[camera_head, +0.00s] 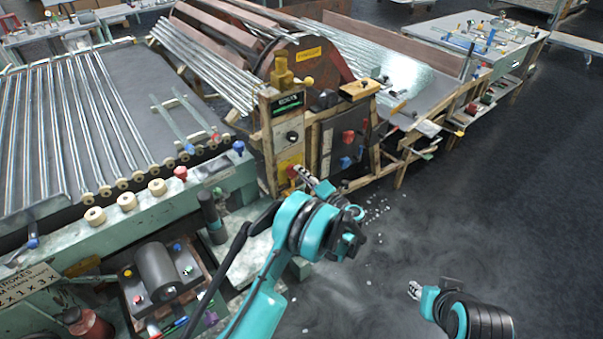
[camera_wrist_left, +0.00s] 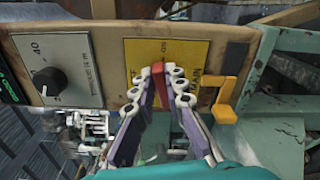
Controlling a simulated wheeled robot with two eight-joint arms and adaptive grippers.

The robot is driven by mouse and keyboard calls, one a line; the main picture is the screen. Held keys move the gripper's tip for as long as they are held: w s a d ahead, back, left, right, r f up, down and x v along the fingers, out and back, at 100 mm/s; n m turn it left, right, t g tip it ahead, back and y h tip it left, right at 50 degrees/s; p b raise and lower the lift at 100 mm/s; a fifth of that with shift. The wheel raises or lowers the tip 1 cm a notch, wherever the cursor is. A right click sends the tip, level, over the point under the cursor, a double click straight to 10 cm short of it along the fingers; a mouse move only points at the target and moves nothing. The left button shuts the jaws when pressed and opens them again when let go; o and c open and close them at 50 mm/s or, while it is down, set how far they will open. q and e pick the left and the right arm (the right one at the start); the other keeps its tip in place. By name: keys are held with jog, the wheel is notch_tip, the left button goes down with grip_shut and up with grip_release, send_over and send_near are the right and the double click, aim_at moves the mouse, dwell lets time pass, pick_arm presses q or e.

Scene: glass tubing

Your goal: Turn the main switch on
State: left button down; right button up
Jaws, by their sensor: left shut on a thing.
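The main switch is a red lever on a yellow plate on the front of a wooden control post. In the left wrist view the red switch (camera_wrist_left: 159,82) stands between my fingertips, and the yellow plate (camera_wrist_left: 185,52) carries partly covered lettering. My left gripper (camera_wrist_left: 160,78) is shut on the switch, one finger on each side. In the head view my left gripper (camera_head: 299,172) reaches the lower part of the post (camera_head: 268,140), at the yellow plate (camera_head: 284,160). My right gripper (camera_head: 414,290) hangs over the floor, apart from everything; its finger opening is too small to read.
A black dial (camera_wrist_left: 49,82) sits beside the yellow plate, and a yellow handle (camera_wrist_left: 228,100) is on its other side. A roller bed with glass tubes (camera_head: 75,130) stands at the left. The floor (camera_head: 480,220) at the right is clear.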

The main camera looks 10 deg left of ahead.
pick_arm(q)
jog(key=shift+f+m, duration=0.2)
jog(key=shift+m, duration=1.4)
jog(key=c, duration=1.6)
grip_release()
jog(key=shift+o, duration=0.2)
jog(key=v, duration=1.2)
